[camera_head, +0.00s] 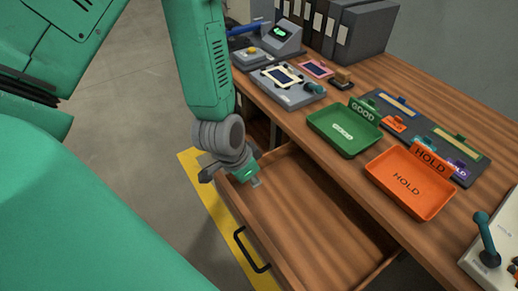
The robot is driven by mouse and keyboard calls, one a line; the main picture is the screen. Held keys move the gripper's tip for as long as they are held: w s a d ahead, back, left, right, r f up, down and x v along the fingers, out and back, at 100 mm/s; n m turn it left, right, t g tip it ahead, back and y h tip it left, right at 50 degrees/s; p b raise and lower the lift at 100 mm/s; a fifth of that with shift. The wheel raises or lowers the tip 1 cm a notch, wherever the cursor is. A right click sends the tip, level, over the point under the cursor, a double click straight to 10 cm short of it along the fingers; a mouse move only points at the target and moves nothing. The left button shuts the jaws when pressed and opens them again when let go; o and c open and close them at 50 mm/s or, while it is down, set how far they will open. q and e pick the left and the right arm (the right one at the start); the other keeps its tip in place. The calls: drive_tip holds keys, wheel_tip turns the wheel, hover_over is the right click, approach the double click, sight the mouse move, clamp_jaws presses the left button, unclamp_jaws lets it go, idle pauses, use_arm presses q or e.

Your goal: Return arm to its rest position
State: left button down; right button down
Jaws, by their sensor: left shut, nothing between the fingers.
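My left arm comes down from the top, and my left gripper (254,180) is at its lower end. My right gripper does not show.
The drawer is pulled out and empty, with a black handle (252,252). On the wooden desk (402,80) are a green GOOD tray (343,133), an orange HOLD tray (408,187), a grey device (283,40), binders (360,32) and a lever panel (492,258). The floor at left is clear.

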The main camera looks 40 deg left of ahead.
use_arm(q)
drive_tip(key=shift+v, duration=1)
